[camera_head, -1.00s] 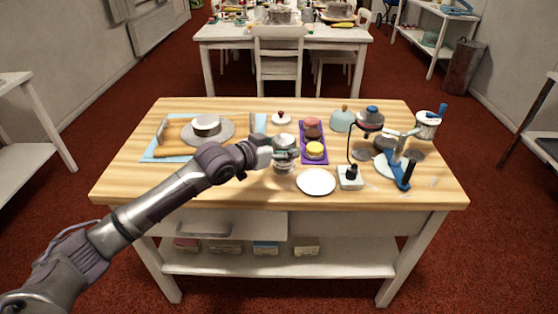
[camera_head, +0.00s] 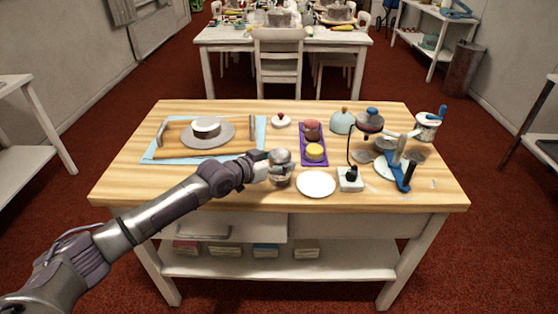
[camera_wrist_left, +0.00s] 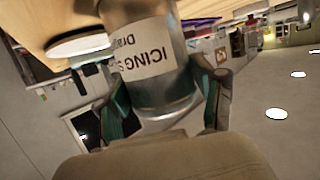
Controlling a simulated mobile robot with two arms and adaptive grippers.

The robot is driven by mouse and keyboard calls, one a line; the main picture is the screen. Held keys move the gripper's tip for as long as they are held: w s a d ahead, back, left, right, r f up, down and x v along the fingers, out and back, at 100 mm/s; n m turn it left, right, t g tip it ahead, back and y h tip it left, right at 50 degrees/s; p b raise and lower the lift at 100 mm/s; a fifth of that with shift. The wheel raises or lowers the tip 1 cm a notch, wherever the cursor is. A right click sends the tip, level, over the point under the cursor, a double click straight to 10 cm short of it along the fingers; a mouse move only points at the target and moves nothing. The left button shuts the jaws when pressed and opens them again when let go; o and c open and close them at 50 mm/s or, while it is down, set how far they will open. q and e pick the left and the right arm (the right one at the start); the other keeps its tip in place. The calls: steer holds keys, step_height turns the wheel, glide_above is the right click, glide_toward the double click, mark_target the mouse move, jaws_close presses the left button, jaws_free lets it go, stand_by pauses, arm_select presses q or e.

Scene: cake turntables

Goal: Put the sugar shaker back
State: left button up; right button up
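The sugar shaker (camera_head: 281,158), a metal cylinder with a white label, is at the front middle of the table, left of the white plate. In the left wrist view the shaker (camera_wrist_left: 155,60) fills the middle, with "ICING S" on its label. My left gripper (camera_head: 279,168) is around the shaker's body, one teal-padded finger on each side in the wrist view (camera_wrist_left: 165,108), and looks shut on it. Whether the shaker's base touches the table I cannot tell. My right gripper is not in view.
A white plate (camera_head: 316,192) and a small white box (camera_head: 350,186) with a black-handled tool are right of the shaker. Behind is a purple tray (camera_head: 323,161) with cakes. A turntable (camera_head: 227,138) is on a blue mat at left. The front-left tabletop is mostly clear.

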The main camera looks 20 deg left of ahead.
arm_select(q)
steer(key=shift+o, duration=1.4)
steer(key=shift+r, duration=0.1)
steer(key=shift+s+r, duration=0.1)
steer(key=shift+r, duration=0.05)
steer(key=v, duration=1.2)
